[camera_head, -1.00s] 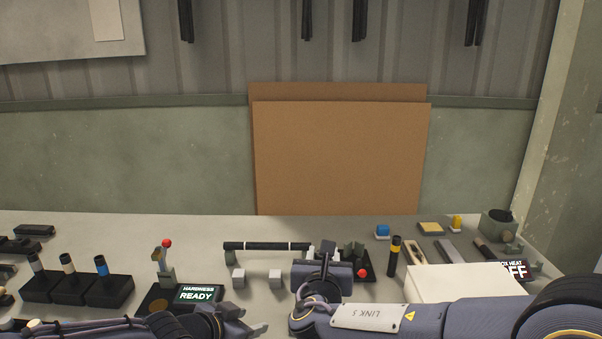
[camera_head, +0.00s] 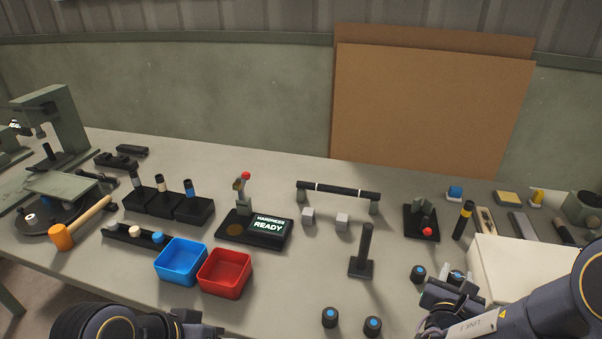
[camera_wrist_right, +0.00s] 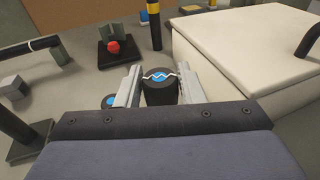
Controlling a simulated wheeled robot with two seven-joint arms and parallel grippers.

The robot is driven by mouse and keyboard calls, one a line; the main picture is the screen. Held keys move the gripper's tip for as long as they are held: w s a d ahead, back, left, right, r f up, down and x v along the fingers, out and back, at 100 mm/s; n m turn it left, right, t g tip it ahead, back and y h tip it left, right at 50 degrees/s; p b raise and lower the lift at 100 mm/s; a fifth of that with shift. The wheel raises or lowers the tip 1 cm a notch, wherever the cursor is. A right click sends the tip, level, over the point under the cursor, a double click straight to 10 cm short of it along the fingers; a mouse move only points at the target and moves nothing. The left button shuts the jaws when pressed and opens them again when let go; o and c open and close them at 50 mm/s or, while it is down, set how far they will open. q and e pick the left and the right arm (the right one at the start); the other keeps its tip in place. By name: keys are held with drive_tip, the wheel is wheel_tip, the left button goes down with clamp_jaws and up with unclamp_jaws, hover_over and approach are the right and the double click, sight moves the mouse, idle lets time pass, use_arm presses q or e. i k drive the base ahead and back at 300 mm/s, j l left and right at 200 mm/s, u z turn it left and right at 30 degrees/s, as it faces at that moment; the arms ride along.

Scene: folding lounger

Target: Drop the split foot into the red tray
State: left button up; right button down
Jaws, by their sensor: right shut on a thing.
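In the head view the right gripper (camera_head: 456,284) is at the lower right, with the foot (camera_head: 456,276) partly hidden. I cannot tell whether the foot touches the table. The red tray (camera_head: 222,285) stands empty left of centre, well to the left of the right gripper. My left gripper (camera_head: 203,328) is at the bottom edge below the trays, its jaws unclear.
A blue tray (camera_head: 176,279) adjoins the red tray's left side. Several other blue-topped feet (camera_head: 330,317) stand near the right gripper. A black upright post (camera_head: 364,248) stands between the gripper and the red tray. A white box (camera_head: 520,270) is close on the right.

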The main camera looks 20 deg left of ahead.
sight(235, 280)
drive_tip(key=j, duration=0.75)
drive_tip(key=k+j, duration=0.1)
drive_tip(key=j, duration=0.6)
